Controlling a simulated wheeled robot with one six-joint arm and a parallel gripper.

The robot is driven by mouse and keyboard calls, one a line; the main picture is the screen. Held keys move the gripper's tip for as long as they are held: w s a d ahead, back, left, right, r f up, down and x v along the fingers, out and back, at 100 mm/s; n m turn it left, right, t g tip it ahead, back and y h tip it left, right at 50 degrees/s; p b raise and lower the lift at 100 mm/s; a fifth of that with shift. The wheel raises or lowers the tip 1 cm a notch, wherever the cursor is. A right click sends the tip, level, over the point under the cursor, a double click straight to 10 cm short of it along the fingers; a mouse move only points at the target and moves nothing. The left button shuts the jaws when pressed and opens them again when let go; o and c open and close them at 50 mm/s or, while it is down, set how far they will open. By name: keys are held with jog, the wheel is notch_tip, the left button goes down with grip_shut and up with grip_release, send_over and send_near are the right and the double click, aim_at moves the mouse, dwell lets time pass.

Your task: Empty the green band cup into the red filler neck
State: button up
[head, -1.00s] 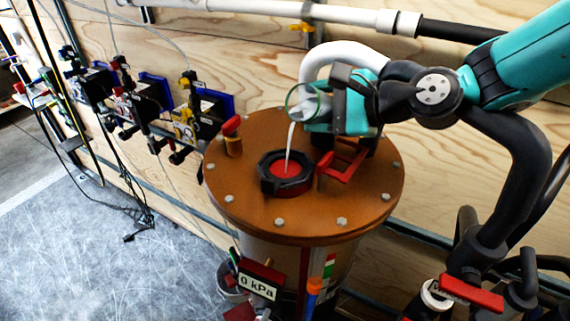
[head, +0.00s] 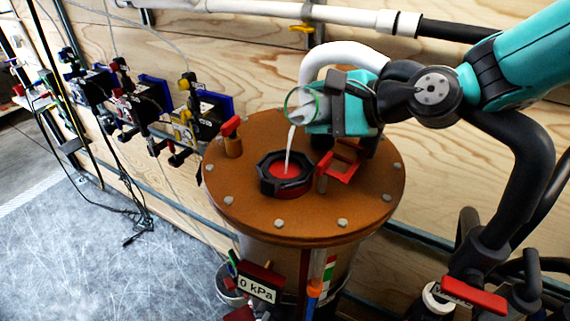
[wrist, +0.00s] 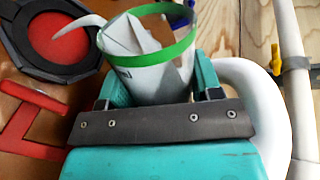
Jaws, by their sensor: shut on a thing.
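The green band cup (head: 302,104) is tipped on its side in my gripper (head: 318,112), its mouth toward the left. A thin white stream runs from its rim down into the red filler neck (head: 284,168), which has a black collar, on top of the brown tank lid. In the wrist view the cup (wrist: 155,80) shows its green rim and white contents inside. My gripper (wrist: 150,98) is shut on its body. The filler neck (wrist: 58,28) lies at the upper left there, with the stream arching toward it. How much is left in the cup cannot be told.
The brown lid (head: 235,190) carries a red handle bracket (head: 338,168) and a red-topped valve (head: 232,135). A white pipe (head: 340,50) curves behind my gripper. A 0 kPa gauge (head: 260,282) hangs in front, and a red valve lever (head: 470,295) is at lower right.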

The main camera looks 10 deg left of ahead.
aim_at(319, 106)
jog(key=shift+r+n+h, duration=0.3)
jog(key=shift+r+n, duration=0.05)
jog(key=shift+n, duration=0.15)
dwell(0.9)
jog(key=shift+s+a+r+n+t+h, duration=0.3)
jog(key=shift+s+a+r+n+t, duration=0.1)
jog(key=shift+s+n+t, duration=0.15)
dwell(1.1)
jog(key=shift+s+f+n+t+b, duration=0.1)
jog(key=shift+f+n+t+b, duration=0.3)
jog(key=shift+n+b, duration=0.2)
dwell(1.0)
jog(key=shift+s+a+r+n+t+h+b, duration=0.2)
jog(key=shift+s+r+n+t+h+b, duration=0.15)
jog(key=shift+n, duration=0.2)
jog(key=shift+s+a+r+n+t+h+b, duration=0.15)
jog(key=shift+r+n+t+h, duration=0.1)
jog(key=shift+r+n+t, duration=0.2)
dwell(1.8)
jog(key=shift+s+a+f+n+b, duration=0.1)
jog(key=shift+f+n+b, duration=0.2)
jog(key=shift+b, duration=0.15)
